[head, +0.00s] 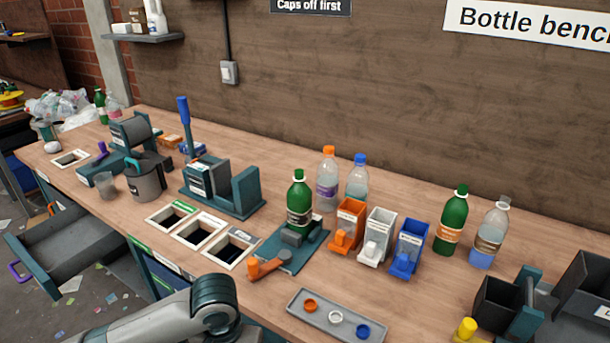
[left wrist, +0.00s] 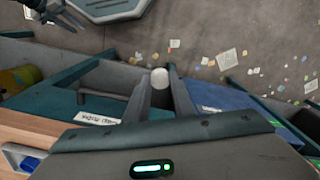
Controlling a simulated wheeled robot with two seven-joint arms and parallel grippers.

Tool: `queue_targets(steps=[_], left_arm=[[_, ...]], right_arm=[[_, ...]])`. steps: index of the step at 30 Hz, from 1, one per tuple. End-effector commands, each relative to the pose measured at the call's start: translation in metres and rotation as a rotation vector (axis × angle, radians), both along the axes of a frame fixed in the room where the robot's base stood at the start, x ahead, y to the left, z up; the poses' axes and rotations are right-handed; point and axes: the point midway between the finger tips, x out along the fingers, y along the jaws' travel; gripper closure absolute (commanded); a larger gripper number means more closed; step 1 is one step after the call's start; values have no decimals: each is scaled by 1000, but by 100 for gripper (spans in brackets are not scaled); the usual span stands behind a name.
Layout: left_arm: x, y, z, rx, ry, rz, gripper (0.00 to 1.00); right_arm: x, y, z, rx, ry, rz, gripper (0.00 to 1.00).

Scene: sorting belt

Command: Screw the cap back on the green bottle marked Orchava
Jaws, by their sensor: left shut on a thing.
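A green bottle (head: 299,200) stands upright in a teal clamp fixture (head: 290,250) with an orange handle. A second green bottle (head: 451,222) with an orange-tan label stands further right. Both have dark green tops; I cannot read which label says Orchava. A grey tray (head: 345,333) holds an orange cap (head: 310,306), a white cap (head: 335,317) and a blue cap (head: 363,331). My left gripper (left wrist: 162,88) is shut on a small white round thing (left wrist: 160,76); I cannot tell what it is. What seems my right gripper (left wrist: 60,12) shows only partly.
Orange (head: 347,226), white (head: 376,236) and blue (head: 408,247) dispensers stand right of the clamp. Clear bottles with orange (head: 327,182) and blue (head: 357,178) caps stand behind. Bench slots (head: 202,232) lie left. An open drawer (head: 75,245) juts out over the littered floor.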

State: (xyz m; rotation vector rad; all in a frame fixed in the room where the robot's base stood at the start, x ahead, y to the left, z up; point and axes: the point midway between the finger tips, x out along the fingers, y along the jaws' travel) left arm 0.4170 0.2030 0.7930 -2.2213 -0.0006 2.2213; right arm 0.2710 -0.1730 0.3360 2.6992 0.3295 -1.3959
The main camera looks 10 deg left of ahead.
Motion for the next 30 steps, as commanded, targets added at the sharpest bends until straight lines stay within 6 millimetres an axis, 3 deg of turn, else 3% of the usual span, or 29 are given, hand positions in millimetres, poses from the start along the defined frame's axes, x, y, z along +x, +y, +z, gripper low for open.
queue_targets(steps=[8, 14, 20, 30], left_arm=[[1, 0, 1, 0, 0, -4, 98], [10, -4, 13, -1, 3, -82, 98], [35, -12, 44, -3, 10, -298, 98], [100, -34, 125, -12, 25, -866, 98]], right_arm=[[0, 5, 1, 6, -1, 0, 69], [-6, -1, 7, -4, 18, 0, 69], [-25, -10, 18, -20, 68, -1, 69], [-76, -32, 46, -63, 201, -3, 69]])
